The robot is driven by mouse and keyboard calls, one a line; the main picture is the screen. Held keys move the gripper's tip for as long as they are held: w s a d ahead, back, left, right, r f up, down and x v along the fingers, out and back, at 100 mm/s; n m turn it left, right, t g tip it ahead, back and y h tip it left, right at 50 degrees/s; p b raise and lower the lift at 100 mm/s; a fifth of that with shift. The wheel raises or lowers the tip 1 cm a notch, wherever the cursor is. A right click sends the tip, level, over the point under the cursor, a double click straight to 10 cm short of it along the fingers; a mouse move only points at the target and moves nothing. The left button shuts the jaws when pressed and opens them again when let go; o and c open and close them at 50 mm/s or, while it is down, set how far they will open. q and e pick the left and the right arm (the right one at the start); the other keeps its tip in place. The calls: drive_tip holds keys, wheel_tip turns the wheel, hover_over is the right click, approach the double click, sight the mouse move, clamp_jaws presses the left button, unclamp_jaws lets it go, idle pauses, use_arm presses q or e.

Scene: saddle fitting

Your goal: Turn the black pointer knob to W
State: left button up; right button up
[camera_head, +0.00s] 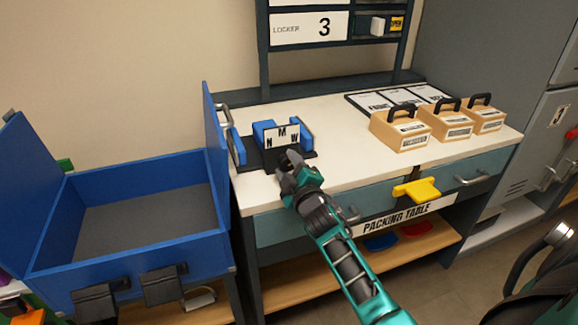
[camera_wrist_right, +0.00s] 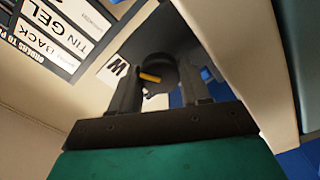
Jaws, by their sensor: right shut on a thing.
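The black pointer knob (camera_wrist_right: 160,68) shows in the right wrist view between the two fingers of my right gripper (camera_wrist_right: 163,92), which is shut on it. A yellow mark on the knob lies at a slant, its left end toward the white label with the letter W (camera_wrist_right: 118,68). In the head view the white dial plate (camera_head: 283,137) with N, M and W stands between blue blocks on a dark base. My right gripper (camera_head: 288,162) is at the front of this plate and hides the knob there. My left gripper is not in view.
An open blue box (camera_head: 140,246) stands left of the packing table (camera_head: 350,168). Several tan cases with black handles (camera_head: 400,131) and white cards (camera_head: 392,98) are on its right part. A yellow handle (camera_head: 417,190) sticks out at the front. The tabletop between fixture and cases is clear.

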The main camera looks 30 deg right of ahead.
drive_tip(key=o, duration=1.1)
drive_tip(key=shift+c, duration=0.2)
drive_tip(key=shift+s, duration=0.1)
drive_tip(key=p+v, duration=0.1)
drive_tip(key=v, duration=1.1)
drive_tip(key=shift+s+a, duration=0.2)
drive_tip(key=shift+s, duration=0.15)
